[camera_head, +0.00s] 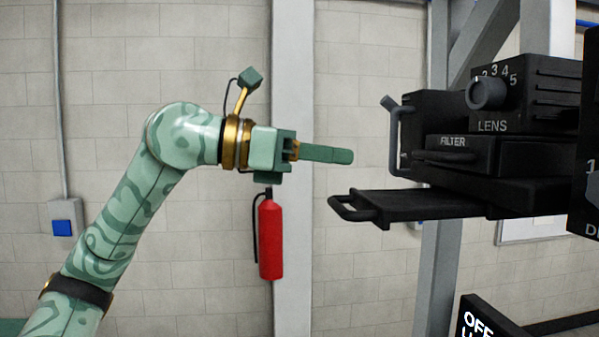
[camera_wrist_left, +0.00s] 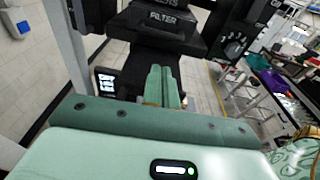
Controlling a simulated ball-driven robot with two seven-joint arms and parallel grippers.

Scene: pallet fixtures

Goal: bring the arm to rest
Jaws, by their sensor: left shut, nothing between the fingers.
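My left arm comes in from the left in the head view, bent at the elbow, with its left gripper (camera_head: 350,156) pointing right. The gripper's fingers are together and hold nothing. They also show side by side in the left wrist view (camera_wrist_left: 162,72). The fingertips stop short of a black machine (camera_head: 470,160), with a visible gap in the head view. My right gripper is not in view.
The black machine has a LENS knob (camera_head: 484,94), a FILTER drawer (camera_head: 462,155) and a pulled-out tray (camera_head: 400,206) with a handle. A red fire extinguisher (camera_head: 271,240) hangs on the back wall. A black sign (camera_head: 482,318) stands low right.

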